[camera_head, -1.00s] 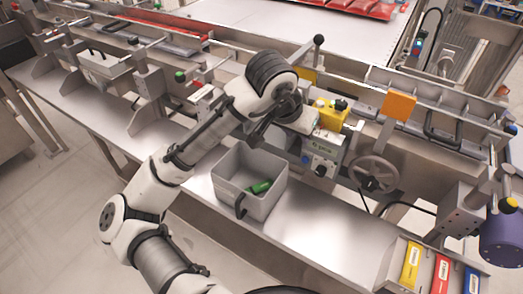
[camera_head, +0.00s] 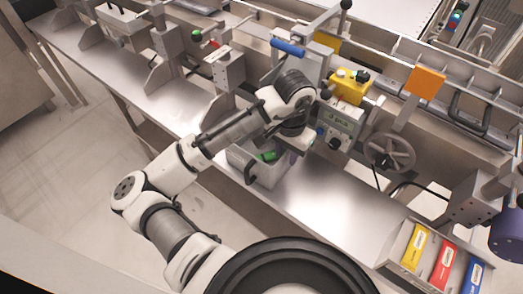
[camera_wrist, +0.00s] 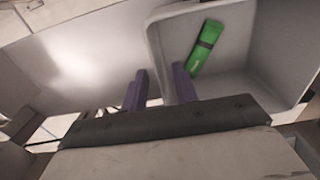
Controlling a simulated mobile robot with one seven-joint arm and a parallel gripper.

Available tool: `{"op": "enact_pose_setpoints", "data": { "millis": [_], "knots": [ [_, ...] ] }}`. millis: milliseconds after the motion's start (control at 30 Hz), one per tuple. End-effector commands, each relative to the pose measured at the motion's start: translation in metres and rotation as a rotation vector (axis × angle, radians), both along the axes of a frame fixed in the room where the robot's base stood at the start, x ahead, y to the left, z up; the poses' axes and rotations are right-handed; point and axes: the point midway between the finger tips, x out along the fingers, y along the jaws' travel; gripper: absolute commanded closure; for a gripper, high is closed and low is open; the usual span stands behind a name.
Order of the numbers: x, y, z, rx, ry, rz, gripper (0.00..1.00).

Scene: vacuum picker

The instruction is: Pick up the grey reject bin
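The grey reject bin (camera_head: 268,177) stands on the steel ledge, partly hidden behind my arm in the head view. It has a black handle on its near side, and a green object (camera_head: 268,156) lies inside. In the wrist view the bin (camera_wrist: 238,88) fills the right side, with the green object (camera_wrist: 206,47) on its floor. My gripper (camera_wrist: 160,88) is open, its two purple fingers apart. One finger appears outside the bin's wall and the other over its inside. I cannot tell how deep they reach. In the head view my gripper (camera_head: 296,153) is at the bin's right side.
The steel ledge (camera_head: 325,205) is clear to the right of the bin. Behind stand a yellow control box (camera_head: 347,88) and a handwheel (camera_head: 389,151). A tray of yellow, red and blue items (camera_head: 440,262) is at the lower right.

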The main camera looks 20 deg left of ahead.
Motion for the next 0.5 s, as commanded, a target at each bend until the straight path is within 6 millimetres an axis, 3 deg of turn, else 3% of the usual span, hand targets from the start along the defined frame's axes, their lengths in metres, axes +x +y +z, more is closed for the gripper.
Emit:
{"op": "enact_pose_setpoints", "data": {
  "millis": [300, 500],
  "knots": [
    [0.002, 0.0, -0.04, -0.001, 0.001, 0.002, 0.71],
    [0.002, 0.0, -0.044, 0.0, -0.001, 0.001, 0.71]
  ]
}}
